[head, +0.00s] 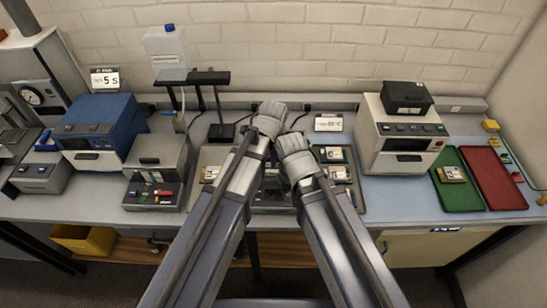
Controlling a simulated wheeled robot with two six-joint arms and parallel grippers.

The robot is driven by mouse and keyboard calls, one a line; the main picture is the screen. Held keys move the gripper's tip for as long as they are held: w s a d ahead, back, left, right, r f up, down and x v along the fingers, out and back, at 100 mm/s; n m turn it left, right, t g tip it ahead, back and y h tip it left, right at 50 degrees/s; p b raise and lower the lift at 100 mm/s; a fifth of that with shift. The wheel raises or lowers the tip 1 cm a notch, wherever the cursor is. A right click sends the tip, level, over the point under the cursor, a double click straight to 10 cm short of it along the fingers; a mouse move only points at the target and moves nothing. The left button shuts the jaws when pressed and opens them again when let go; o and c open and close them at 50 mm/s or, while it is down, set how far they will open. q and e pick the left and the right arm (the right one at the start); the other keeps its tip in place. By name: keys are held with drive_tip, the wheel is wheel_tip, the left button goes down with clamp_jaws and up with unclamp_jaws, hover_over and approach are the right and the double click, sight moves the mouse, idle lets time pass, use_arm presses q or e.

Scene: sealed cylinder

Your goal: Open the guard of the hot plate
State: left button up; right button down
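A low grey unit (272,196) stands at the front middle of the bench, mostly behind my two arms. It may be the hot plate, but I cannot make out its guard or whether that is open. A small sign (329,123) behind it seems to read a temperature in °C. My forearms rise from the bottom of the head view and their wrists come close together over the bench middle.
A blue oven-like box (98,130), a grey box with a front panel (155,175) and a stand (222,130) are to the left. A white machine (400,135), a green tray (447,198) and a red tray (492,180) are to the right.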

use_arm(q)
clamp_jaws()
idle(1.4)
